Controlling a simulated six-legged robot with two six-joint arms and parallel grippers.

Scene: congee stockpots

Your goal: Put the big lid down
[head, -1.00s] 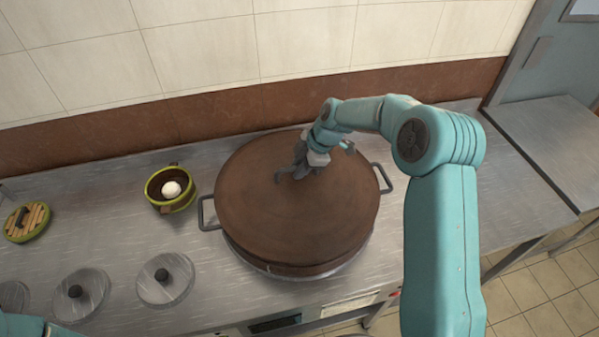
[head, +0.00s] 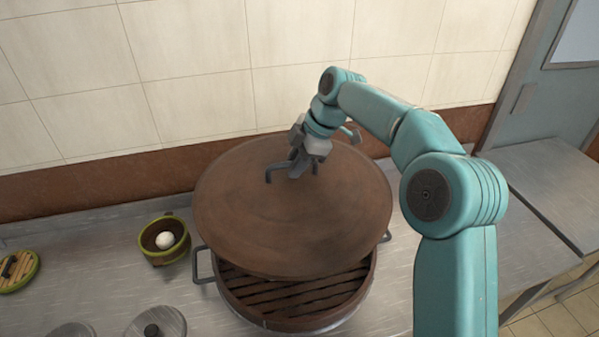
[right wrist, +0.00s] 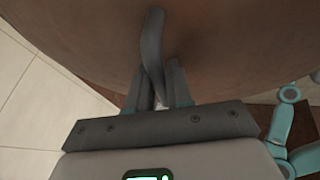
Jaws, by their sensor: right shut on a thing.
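The big lid (head: 300,225) is a wide brown disc with a dark handle on top. It is raised and tilted above the big round pot (head: 320,312), whose slatted inside shows below the lid's front edge. My right gripper (head: 293,172) is shut on the lid's handle near its far part. In the right wrist view the fingers (right wrist: 160,90) close around the dark handle, with the brown lid (right wrist: 230,45) filling the upper part. My left gripper is not in view.
A small green-rimmed pot (head: 164,258) holding a white ball stands left of the big pot. A slatted round lid (head: 22,268) lies farther left. Grey lids with knobs (head: 155,325) lie at the front left. The steel counter (head: 95,275) has bare room between them. A tiled wall (head: 200,70) stands behind.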

